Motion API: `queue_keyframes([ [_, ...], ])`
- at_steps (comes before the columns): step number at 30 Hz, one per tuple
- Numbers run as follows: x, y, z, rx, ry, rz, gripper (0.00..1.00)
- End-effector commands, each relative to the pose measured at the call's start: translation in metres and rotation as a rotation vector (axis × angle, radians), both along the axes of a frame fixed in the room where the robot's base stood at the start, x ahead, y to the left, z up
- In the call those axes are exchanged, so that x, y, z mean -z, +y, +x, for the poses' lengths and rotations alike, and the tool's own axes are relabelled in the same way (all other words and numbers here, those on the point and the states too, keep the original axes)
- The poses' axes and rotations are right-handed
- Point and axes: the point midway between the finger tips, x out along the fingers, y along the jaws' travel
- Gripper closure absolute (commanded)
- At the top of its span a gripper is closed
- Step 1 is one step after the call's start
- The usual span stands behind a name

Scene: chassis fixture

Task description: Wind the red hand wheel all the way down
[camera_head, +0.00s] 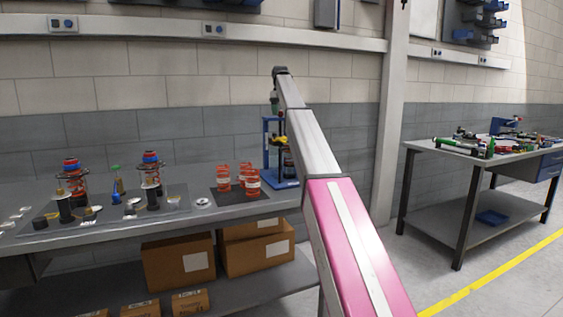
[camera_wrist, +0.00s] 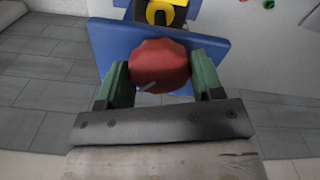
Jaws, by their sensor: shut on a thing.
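The red hand wheel (camera_wrist: 160,66) is in the middle of the wrist view, with a scalloped rim and a short white mark near its lower edge. My gripper (camera_wrist: 160,78) has its two green fingers on opposite sides of the wheel and is shut on it. Behind the wheel is a blue plate (camera_wrist: 113,44) of the fixture, with a yellow part (camera_wrist: 160,12) beyond it. In the head view the blue fixture (camera_head: 268,150) stands at the right end of the bench. My arm hides its upper right side, and the wheel cannot be made out there.
Several red-orange cans (camera_head: 252,183) stand on a dark mat just left of the fixture. Spring assemblies (camera_head: 152,172) stand farther left on the bench (camera_head: 240,209). A grey post (camera_head: 390,120) rises behind my arm. A second table (camera_head: 450,152) with tools is at the right.

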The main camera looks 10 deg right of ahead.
Motion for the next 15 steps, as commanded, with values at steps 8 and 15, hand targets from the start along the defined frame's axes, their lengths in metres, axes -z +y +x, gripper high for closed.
queue_keyframes([
  [8,-0.0004,0.0009,-0.0006,1.213,0.010,0.003,0.66],
  [15,-0.0005,0.0010,-0.0005,1.484,0.010,0.003,0.66],
])
